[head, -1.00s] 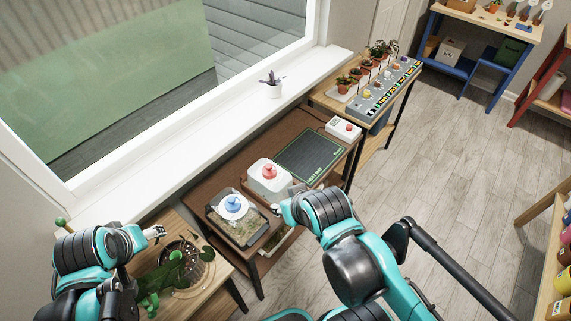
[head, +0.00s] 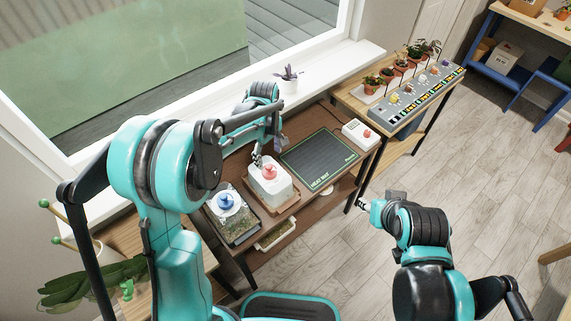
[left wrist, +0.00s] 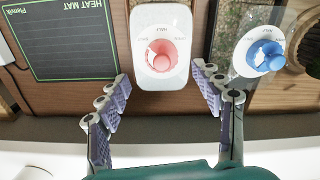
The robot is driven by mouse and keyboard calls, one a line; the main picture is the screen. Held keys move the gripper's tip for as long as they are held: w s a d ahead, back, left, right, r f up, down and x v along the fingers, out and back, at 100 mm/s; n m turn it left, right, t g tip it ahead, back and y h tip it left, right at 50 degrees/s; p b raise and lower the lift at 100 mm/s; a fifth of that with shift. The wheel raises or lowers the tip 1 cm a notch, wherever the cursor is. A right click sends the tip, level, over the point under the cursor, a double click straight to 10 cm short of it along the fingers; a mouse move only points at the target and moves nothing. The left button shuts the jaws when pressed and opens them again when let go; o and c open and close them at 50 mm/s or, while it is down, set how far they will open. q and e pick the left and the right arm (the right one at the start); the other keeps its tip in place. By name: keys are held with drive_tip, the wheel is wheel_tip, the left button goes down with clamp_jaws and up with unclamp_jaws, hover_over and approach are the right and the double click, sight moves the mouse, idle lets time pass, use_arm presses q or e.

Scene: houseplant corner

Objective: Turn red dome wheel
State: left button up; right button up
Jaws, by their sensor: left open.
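The red dome wheel (head: 269,171) sits on top of a white dome box (head: 262,187) on the brown bench. In the left wrist view the red wheel (left wrist: 162,54) lies ahead of my fingers, between their lines, on its white lid (left wrist: 162,80). My left gripper (head: 257,158) is open and empty, just behind the red wheel near the window side. Its two fingers (left wrist: 160,92) show spread apart in the left wrist view, apart from the wheel. My right gripper (head: 364,205) is over the floor to the right of the bench; its jaw opening is too small to tell.
A blue wheel (head: 226,200) on a clear terrarium stands left of the white box. The dark heat mat (head: 318,160) lies to the right, with a white box with a red button (head: 361,133) beyond it. The window sill (head: 330,70) runs behind.

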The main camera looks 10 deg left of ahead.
sight(269, 166)
use_arm(q)
wheel_tip(269, 166, down, 8)
drive_tip(key=shift+s+a+r+b, duration=0.15)
drive_tip(key=shift+r+b, duration=0.1)
drive_tip(key=shift+b, duration=0.9)
drive_tip(key=c, duration=1.2)
